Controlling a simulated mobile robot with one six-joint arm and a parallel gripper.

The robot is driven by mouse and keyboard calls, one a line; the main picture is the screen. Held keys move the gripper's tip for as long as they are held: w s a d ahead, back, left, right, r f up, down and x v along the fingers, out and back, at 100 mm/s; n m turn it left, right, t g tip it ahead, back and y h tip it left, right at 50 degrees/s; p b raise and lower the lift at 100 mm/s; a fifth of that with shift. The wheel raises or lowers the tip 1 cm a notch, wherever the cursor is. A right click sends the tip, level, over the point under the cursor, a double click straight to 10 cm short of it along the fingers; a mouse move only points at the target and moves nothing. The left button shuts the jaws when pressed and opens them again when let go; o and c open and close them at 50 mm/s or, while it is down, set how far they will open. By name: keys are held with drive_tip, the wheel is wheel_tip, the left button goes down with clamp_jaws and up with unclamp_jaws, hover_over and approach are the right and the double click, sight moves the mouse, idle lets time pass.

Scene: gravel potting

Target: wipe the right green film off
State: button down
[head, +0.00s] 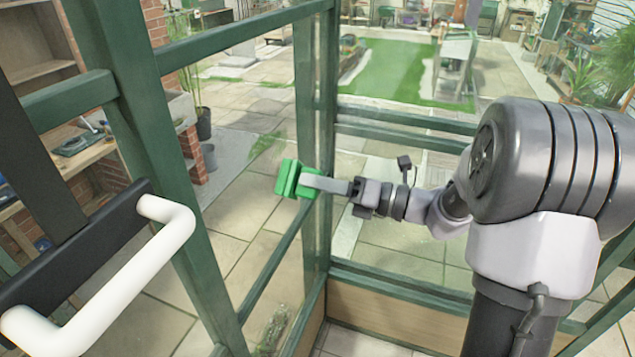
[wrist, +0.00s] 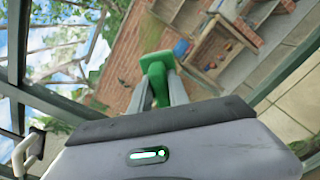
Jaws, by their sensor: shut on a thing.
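My gripper (head: 330,184) is shut on a green wiping block (head: 287,178), held out in front of the glazed frame near its dark green corner post (head: 317,120). I cannot tell whether the block touches the glass. In the wrist view the block (wrist: 155,75) sits between the two grey fingers of my gripper (wrist: 160,90). A small green smear (head: 265,143) shows just above and left of the block, seemingly on the left pane. A green-brown patch (head: 272,328) shows low on that side; I cannot tell whether it is film or plants.
A white handle (head: 110,285) on a black bar stands close at lower left. Green frame bars (head: 225,42) run around the panes. Beyond the glass lie paving, a bright green area (head: 390,72), shelves and pots.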

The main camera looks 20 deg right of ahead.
sight(298, 162)
drive_tip(key=shift+p+x, duration=0.45)
drive_tip(key=shift+x, duration=0.6)
drive_tip(key=shift+w+d+p, duration=0.8)
drive_tip(key=shift+w+d, duration=0.45)
drive_tip(key=shift+w, duration=0.25)
drive_tip(key=w+d+r+p, duration=0.2)
drive_tip(key=w+p, duration=0.1)
drive_tip(key=p, duration=0.1)
drive_tip(key=shift+s+a, duration=0.75)
drive_tip(key=shift+s, duration=0.25)
drive_tip(key=shift+s+a, duration=0.75)
drive_tip(key=shift+s, duration=0.3)
drive_tip(key=shift+s+a, duration=0.75)
drive_tip(key=shift+s, duration=0.25)
drive_tip(key=shift+w+r+p, duration=0.1)
drive_tip(key=shift+r+p, duration=0.85)
drive_tip(key=shift+p, duration=0.15)
drive_tip(key=w+d+p, duration=0.1)
drive_tip(key=w+d, duration=0.3)
drive_tip(key=w, duration=0.2)
drive_tip(key=shift+d+p, duration=0.25)
drive_tip(key=shift+p, duration=0.15)
